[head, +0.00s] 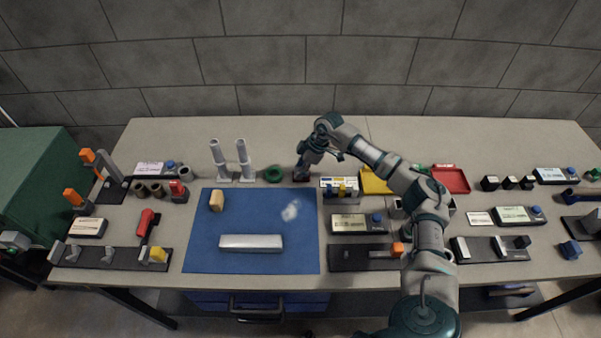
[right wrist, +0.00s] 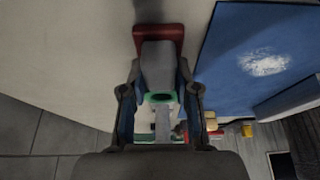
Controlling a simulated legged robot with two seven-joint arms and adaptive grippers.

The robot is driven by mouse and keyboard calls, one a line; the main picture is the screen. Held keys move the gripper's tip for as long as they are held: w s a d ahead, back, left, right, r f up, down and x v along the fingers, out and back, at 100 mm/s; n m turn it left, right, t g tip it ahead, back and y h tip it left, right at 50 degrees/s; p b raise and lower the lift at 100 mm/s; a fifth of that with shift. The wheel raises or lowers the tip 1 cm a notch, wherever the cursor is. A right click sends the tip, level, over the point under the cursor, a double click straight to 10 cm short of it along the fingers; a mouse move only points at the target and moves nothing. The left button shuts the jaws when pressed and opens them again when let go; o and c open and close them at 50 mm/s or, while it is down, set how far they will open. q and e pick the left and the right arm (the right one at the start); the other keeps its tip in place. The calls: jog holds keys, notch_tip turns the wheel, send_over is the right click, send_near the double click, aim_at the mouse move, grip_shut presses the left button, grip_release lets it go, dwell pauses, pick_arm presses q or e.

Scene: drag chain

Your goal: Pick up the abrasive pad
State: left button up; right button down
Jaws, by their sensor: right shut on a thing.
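The abrasive pad (head: 301,176) appears as a small dark red block with a grey upper part, at the back of the bench, right of the green ring. It also shows in the right wrist view, where its red base (right wrist: 158,33) lies beyond its grey part. My right gripper (head: 303,167) reaches down over it. In the right wrist view the two fingers of my right gripper (right wrist: 158,88) are on either side of the grey part, shut on it. Whether the pad touches the bench is hard to tell. My left gripper is not in view.
A blue mat (head: 255,202) bears a pale metal bar (head: 251,242), a wooden block (head: 217,200) and a whitish patch (head: 291,210). A green ring (head: 274,174) and two grey upright posts (head: 244,158) stand nearby. Yellow and red trays (head: 450,179) lie right. The bench's back strip is clear.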

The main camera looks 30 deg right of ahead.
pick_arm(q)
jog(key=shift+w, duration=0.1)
pick_arm(e)
jog(key=shift+d+f, duration=0.15)
jog(key=shift+f, duration=0.05)
jog(key=shift+r, duration=0.45)
jog(key=r, duration=0.2)
jog(key=shift+s+r+p, duration=0.3)
jog(key=shift+s, duration=0.05)
jog(key=s+a, duration=0.3)
jog(key=s+a+r, duration=0.1)
jog(key=s+a, duration=0.6)
jog(key=shift+s+r, duration=0.1)
jog(key=shift+r, duration=0.15)
jog(key=shift+s+a, duration=0.35)
jog(key=shift+s, duration=0.15)
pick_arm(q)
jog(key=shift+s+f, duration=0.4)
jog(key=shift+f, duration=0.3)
